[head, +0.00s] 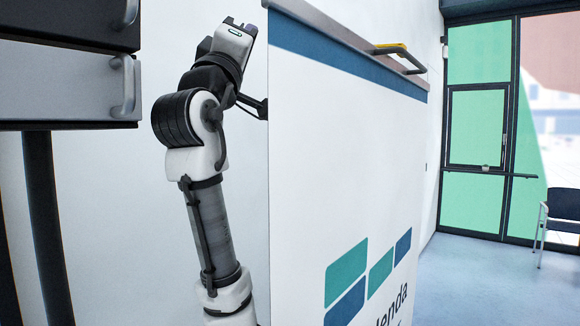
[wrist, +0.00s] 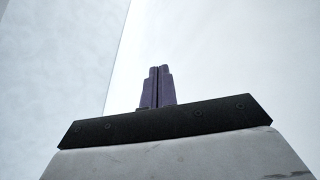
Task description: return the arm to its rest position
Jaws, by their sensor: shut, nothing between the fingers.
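My arm (head: 212,220) rises upright in the head view, between the drawers at left and a large white panel. It bends at a dark ribbed joint, and its end section (head: 233,45) leans up and right close beside the panel's edge. The fingertips are hard to make out in the head view. In the wrist view my gripper (wrist: 158,74) shows two purple fingers pressed together, with nothing between them. Only pale, plain surfaces show behind them.
The white panel (head: 310,150) with a blue band and logo stands just right of my arm. Grey drawers (head: 60,82) with bar handles are at left. A yellow-topped handle (head: 390,48) sticks out of the panel. A chair (head: 562,212) and open blue floor (head: 470,285) are at right.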

